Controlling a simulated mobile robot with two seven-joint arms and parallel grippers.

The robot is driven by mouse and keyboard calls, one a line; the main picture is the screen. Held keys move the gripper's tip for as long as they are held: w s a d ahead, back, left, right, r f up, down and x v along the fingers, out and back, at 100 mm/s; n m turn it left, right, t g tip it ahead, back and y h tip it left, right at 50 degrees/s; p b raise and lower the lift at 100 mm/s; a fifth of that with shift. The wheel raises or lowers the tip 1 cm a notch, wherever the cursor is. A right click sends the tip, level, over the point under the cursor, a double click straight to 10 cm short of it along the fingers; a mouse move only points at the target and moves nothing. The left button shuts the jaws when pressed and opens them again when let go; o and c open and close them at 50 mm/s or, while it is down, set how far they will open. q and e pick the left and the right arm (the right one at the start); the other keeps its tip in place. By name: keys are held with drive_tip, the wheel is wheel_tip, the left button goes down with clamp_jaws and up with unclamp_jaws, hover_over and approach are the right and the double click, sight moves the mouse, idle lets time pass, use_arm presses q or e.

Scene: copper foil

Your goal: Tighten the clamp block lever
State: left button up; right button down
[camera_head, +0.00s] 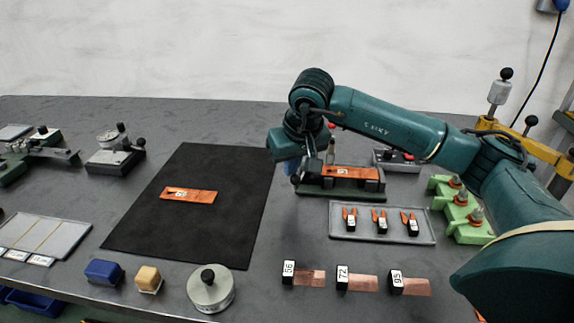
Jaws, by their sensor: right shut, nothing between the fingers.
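The clamp block (342,190) is a dark green base right of the black mat. An orange-brown copper piece with a small white label (352,174) lies along it. A lever with a red knob (332,126) stands roughly upright at its left part, close behind my wrist. My right gripper (295,174) points down at the left end of the clamp block, shut and with nothing between its fingers. My wrist partly hides the lever, and I cannot tell whether the gripper touches it. My left gripper is out of view.
The black mat (215,230) holds another labelled copper piece (188,195). A grey tray (381,236) with several orange-handled clips lies in front of the clamp block. Green stepped holders (462,212) stand to its right. Numbered blocks with copper strips (357,283) line the front. A round weight (210,290) stands front centre.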

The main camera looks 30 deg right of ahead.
drive_tip(key=shift+s+d, duration=0.2)
drive_tip(key=shift+s, duration=0.1)
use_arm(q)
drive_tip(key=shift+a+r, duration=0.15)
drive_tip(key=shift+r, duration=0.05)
use_arm(e)
drive_tip(key=shift+s+d, duration=0.2)
drive_tip(key=shift+s, duration=0.05)
use_arm(q)
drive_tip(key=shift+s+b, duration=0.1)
drive_tip(key=shift+b, duration=0.2)
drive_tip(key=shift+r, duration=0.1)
use_arm(e)
drive_tip(key=shift+r, duration=0.1)
use_arm(q)
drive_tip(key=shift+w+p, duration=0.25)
drive_tip(key=shift+p, duration=0.1)
use_arm(e)
drive_tip(key=v, duration=1.3)
drive_tip(key=shift+r, duration=0.1)
